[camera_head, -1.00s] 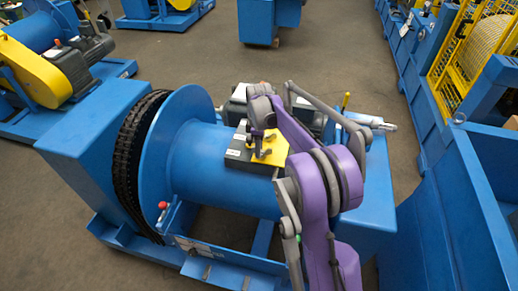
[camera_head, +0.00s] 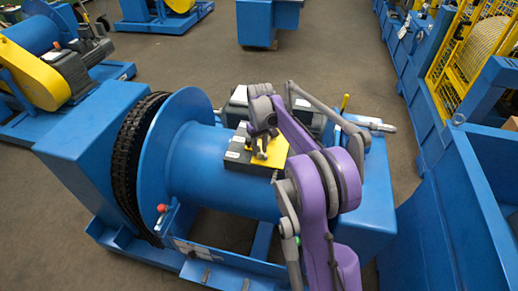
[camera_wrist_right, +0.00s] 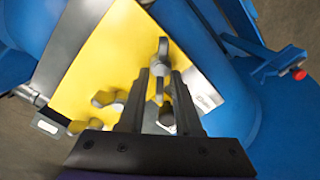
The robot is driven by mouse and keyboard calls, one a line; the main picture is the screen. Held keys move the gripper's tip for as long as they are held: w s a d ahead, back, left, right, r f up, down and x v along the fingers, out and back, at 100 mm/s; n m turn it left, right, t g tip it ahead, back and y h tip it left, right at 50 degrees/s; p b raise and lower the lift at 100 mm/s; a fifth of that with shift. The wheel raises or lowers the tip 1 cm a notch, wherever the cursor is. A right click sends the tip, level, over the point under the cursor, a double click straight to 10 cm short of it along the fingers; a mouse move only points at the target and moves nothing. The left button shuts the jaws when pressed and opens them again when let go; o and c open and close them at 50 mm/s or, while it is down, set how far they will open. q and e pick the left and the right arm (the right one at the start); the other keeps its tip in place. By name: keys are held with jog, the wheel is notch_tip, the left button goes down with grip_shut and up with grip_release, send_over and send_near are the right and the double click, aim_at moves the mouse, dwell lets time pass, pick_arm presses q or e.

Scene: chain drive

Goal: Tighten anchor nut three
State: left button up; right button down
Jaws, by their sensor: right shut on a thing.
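A yellow plate (camera_head: 271,155) lies on a dark block on the blue drum machine; it fills much of the right wrist view (camera_wrist_right: 88,66). Several grey anchor nuts stand on it. One nut (camera_wrist_right: 163,50) is at my right gripper's fingertips, and two others, a nearer one (camera_wrist_right: 104,97) and a lower one (camera_wrist_right: 86,125), stand to the left. My right gripper (camera_head: 260,150), also in the right wrist view (camera_wrist_right: 161,76), points down at the plate and is shut on an anchor nut, partly hidden by the fingers. I cannot tell which number it is. My left gripper is out of view.
The blue drum (camera_head: 195,165) with a black chain (camera_head: 128,150) on its left flange surrounds the work spot. A red knob (camera_head: 162,208) stands in front. A blue frame with yellow mesh (camera_head: 470,50) stands at the right. Open floor lies behind.

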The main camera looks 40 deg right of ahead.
jog(key=m, duration=0.6)
jog(key=shift+s+d+m, duration=0.15)
jog(key=shift+d+m, duration=0.15)
jog(key=m, duration=0.6)
jog(key=shift+s+d+b, duration=0.15)
jog(key=shift+s+b, duration=0.1)
jog(key=shift+b, duration=0.1)
jog(key=m, duration=0.6)
jog(key=shift+s+m, duration=0.3)
jog(key=m, duration=0.3)
jog(key=shift+s+b, duration=0.15)
jog(key=shift+b, duration=0.2)
jog(key=shift+s+a+r+m, duration=0.1)
jog(key=shift+m, duration=0.85)
jog(key=shift+a+m, duration=0.1)
jog(key=shift+m, duration=0.85)
jog(key=c, duration=0.9)
grip_release()
